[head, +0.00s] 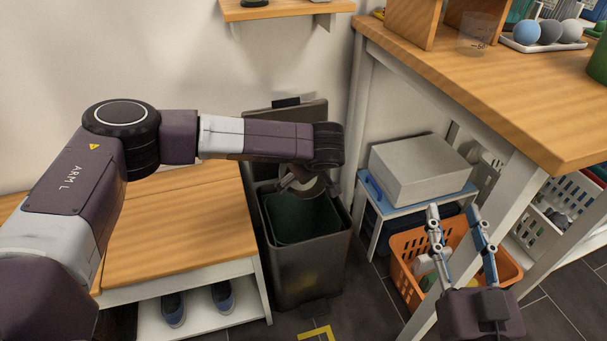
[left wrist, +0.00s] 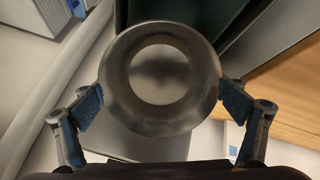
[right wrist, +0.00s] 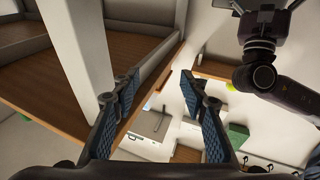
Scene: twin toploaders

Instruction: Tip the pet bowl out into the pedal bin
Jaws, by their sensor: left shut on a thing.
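The pedal bin (head: 308,275) stands on the floor with its lid (head: 290,122) up and a dark green liner inside. My left gripper (head: 306,184) is over the bin's mouth and shut on the pet bowl (left wrist: 160,112). In the left wrist view the bowl is a round grey metal form with a paler round middle, between the two fingers (left wrist: 163,95). In the head view the bowl is mostly hidden by the gripper, so its tilt and contents are unclear. My right gripper (head: 455,212) is open and empty, right of the bin; it also shows in the right wrist view (right wrist: 162,90).
A wooden bench (head: 190,225) with shoes beneath stands left of the bin. To the right are a low stand (head: 425,198) bearing a grey box (head: 420,168), an orange basket (head: 405,285) and a wooden-topped table (head: 500,95). A small wall shelf (head: 285,10) hangs above.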

